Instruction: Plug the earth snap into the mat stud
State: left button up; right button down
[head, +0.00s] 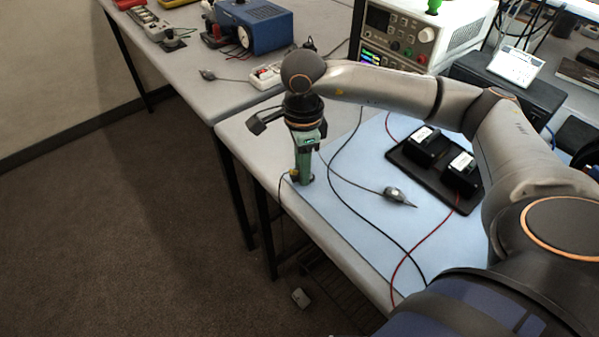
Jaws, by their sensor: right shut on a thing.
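My right gripper (301,178) points straight down at the far-left corner of the light blue mat (346,216). It is shut on a small dark piece with a bit of yellow, which appears to be the earth snap (293,174). A thin dark cord runs from there over the table's left edge. The snap is mostly hidden by the fingers. I cannot make out the mat stud; the gripper covers that corner, so I cannot tell whether snap and stud touch. My left gripper is not in view.
A black tray (413,163) with two black-and-white blocks lies on the mat. A grey pointed tool (399,196) and black and red leads also lie there. A bench instrument (412,32) stands behind. A second table (200,78) holds a blue machine (252,26).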

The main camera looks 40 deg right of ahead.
jog(key=shift+r, duration=0.1)
jog(key=shift+r, duration=0.5)
jog(key=s+a+r, duration=0.8)
jog(key=a+r, duration=0.3)
jog(key=shift+s+r+b, duration=0.35)
jog(key=shift+r, duration=0.05)
